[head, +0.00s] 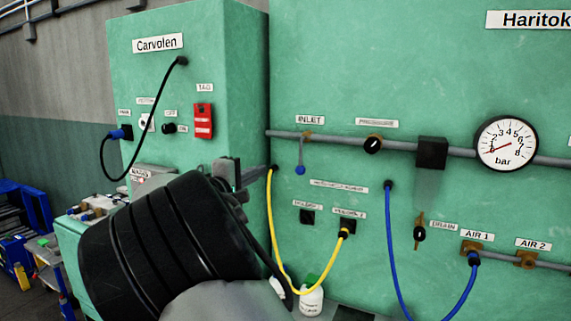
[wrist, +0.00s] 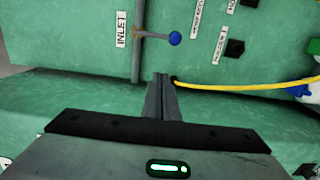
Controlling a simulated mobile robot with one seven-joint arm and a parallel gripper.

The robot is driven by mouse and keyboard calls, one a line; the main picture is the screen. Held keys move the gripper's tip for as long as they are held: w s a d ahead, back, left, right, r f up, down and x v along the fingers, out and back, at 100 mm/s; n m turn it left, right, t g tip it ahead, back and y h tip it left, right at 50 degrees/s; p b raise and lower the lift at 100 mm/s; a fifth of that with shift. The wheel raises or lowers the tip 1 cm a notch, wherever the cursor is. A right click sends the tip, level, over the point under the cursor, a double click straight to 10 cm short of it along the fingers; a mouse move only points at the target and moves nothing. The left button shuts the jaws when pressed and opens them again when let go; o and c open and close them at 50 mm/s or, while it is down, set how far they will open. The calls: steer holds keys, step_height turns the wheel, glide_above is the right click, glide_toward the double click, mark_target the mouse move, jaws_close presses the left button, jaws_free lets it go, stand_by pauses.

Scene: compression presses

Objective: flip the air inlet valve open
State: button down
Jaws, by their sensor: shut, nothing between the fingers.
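The air inlet valve (head: 307,135) is a small brass fitting on the grey pipe, beneath the INLET label. Its thin lever ends in a blue knob (head: 300,170) and hangs down, across the line of the pipe. In the wrist view the blue knob (wrist: 175,38) lies above and slightly right of my fingertips. My gripper (head: 270,170) is shut and empty, left of the knob at about its height, with a visible gap between them. The fingers also show in the wrist view (wrist: 160,80), pressed together. Nothing hides the lever.
A yellow hose (head: 272,235) hangs close to my fingertips and loops to a lower port. A blue hose (head: 389,245) hangs farther right. The Carvolen cabinet (head: 150,75) stands out at left. The pressure knob (head: 373,145) and gauge (head: 507,143) sit right of the valve.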

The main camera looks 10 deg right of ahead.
stand_by(0.3)
steer(key=w+d+p, duration=0.3)
steer(key=w+d, duration=0.3)
steer(key=d, duration=0.3)
steer(key=shift+w+d, duration=0.25)
steer(key=shift+d, duration=0.05)
